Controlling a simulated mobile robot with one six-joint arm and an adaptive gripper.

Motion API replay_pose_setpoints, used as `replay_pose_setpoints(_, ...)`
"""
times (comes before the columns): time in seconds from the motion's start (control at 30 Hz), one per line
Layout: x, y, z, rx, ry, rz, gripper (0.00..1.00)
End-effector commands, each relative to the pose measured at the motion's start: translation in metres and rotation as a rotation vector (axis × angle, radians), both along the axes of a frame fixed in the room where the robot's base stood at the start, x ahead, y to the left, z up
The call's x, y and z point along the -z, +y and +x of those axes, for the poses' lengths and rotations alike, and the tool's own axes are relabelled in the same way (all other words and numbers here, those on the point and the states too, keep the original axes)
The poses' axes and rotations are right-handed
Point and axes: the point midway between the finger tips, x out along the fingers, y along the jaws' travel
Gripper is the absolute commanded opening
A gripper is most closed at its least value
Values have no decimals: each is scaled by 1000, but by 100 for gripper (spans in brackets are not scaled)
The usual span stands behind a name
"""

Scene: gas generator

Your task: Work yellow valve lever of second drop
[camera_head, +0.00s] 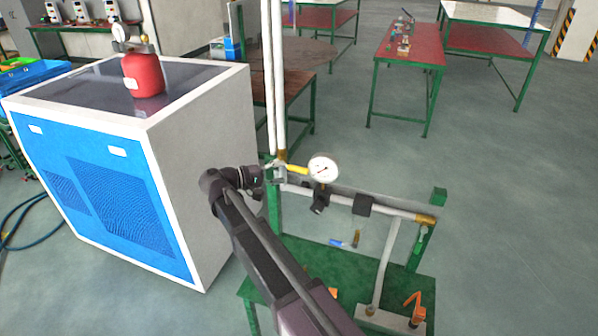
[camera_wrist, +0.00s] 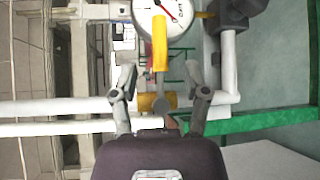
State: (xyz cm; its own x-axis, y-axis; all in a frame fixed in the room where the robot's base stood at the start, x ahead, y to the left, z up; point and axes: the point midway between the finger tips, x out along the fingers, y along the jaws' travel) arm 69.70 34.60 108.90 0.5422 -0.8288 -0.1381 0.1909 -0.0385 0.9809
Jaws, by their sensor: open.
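The yellow valve lever (camera_head: 297,169) sticks out beside the white pressure gauge (camera_head: 322,168) at the top of the pipe rig in the head view. In the wrist view, the lever (camera_wrist: 159,42) runs upright across the picture's middle, overlapping the gauge's lower edge. My gripper (camera_wrist: 160,75) is open, with one finger on each side of the lever's lower part. I see clear gaps between the fingers and the lever. In the head view my gripper (camera_head: 274,173) is at the lever's left end, and its fingers are hard to make out.
White pipes (camera_head: 276,80) rise behind the lever. A green rig table (camera_head: 310,262) below carries an orange lever (camera_head: 413,299) and a blue-handled piece (camera_head: 337,242). A white and blue cabinet (camera_head: 205,150) stands close on the left. The floor at right is open.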

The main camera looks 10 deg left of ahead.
Motion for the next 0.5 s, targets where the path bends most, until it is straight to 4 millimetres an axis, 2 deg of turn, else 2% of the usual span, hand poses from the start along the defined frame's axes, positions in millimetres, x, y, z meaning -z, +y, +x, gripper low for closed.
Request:
replay_pose_setpoints(0.3,7,-39,25,2,0,0,60)
replay_pose_setpoints(0.5,9,-52,34,0,1,-1,60)
